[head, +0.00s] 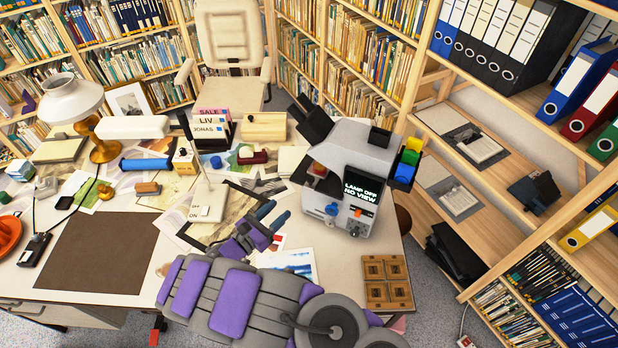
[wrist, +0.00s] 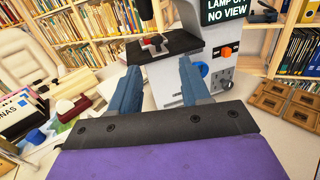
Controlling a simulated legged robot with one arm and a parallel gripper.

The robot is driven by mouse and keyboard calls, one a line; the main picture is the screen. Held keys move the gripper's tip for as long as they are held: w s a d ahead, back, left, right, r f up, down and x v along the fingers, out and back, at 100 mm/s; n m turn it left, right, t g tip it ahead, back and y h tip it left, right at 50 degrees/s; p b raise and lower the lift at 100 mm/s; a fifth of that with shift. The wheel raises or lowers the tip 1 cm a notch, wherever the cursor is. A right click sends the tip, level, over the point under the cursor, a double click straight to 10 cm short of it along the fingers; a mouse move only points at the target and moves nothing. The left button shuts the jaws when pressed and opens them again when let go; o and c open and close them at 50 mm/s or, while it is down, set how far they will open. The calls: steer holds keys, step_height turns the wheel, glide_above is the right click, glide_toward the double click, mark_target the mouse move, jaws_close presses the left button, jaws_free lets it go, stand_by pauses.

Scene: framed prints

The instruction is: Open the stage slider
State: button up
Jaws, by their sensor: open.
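The grey viewer machine (head: 340,165) stands on the desk, its screen reading "LAMP OFF NO VIEW". It also shows in the wrist view (wrist: 240,70), with an orange control (wrist: 227,52) and a blue knob (wrist: 225,85) on its front. A dark flat plate (wrist: 185,42) juts out left of the screen, with a small red and white piece on it. I cannot tell for sure which part is the stage slider. My gripper (head: 273,213) is open and empty, left of the machine. In the wrist view its blue fingers (wrist: 158,68) point toward the dark plate, without clear contact.
A wooden compartment tray (head: 388,282) lies at the desk's front right. A white lamp switch box (head: 208,204), prints and papers lie left of my gripper. A brown mat (head: 100,253) covers the left of the desk. Bookshelves stand behind and at right.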

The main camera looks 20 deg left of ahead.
mark_target(308, 181)
steer(key=shift+y, duration=0.3)
steer(key=b+x, duration=0.1)
steer(key=x, duration=0.7)
steer(key=b+x, duration=0.1)
steer(key=x, duration=0.7)
steer(key=shift+w+a+f, duration=0.15)
steer(key=shift+w+f, duration=0.05)
steer(key=shift+w, duration=0.05)
steer(key=shift+c, duration=0.3)
jaws_close()
